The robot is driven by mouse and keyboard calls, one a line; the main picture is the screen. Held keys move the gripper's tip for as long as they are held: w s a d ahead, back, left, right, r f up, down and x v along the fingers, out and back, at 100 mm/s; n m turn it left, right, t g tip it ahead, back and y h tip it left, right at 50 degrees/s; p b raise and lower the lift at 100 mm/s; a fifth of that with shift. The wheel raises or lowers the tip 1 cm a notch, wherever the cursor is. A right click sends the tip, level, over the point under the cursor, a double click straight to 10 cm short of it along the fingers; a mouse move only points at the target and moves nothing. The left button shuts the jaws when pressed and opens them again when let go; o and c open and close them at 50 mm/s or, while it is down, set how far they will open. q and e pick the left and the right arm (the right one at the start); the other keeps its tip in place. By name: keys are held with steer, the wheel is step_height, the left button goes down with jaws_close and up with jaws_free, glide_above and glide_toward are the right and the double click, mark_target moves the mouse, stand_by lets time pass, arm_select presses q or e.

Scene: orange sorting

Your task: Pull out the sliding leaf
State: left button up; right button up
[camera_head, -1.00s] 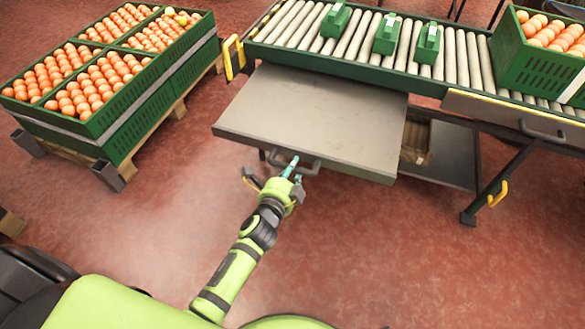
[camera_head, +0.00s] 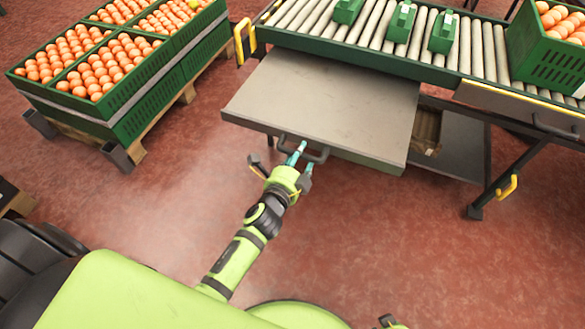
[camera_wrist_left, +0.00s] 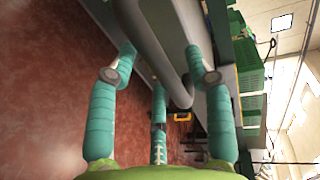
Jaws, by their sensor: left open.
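The sliding leaf (camera_head: 325,100) is a flat grey board that sticks out from under the roller conveyor. A dark bar handle (camera_head: 318,157) is fixed to its front edge. My left gripper (camera_head: 298,156) is at the left part of this handle, with its teal fingers by the bar. In the left wrist view the handle (camera_wrist_left: 165,62) runs between the spread fingers of the left gripper (camera_wrist_left: 160,65). The fingers are open around the bar, and I cannot tell if any touches it.
The roller conveyor (camera_head: 475,50) carries several green boxes (camera_head: 402,22) and a crate of oranges (camera_head: 545,60) at the right. Stacked green crates of oranges (camera_head: 125,120) stand on a pallet at the left. A table leg (camera_head: 490,195) stands at the right. The red floor (camera_head: 380,230) before the leaf is clear.

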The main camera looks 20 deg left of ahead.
arm_select(q)
steer(key=v, duration=1.1)
arm_select(e)
steer(key=shift+s, duration=0.2)
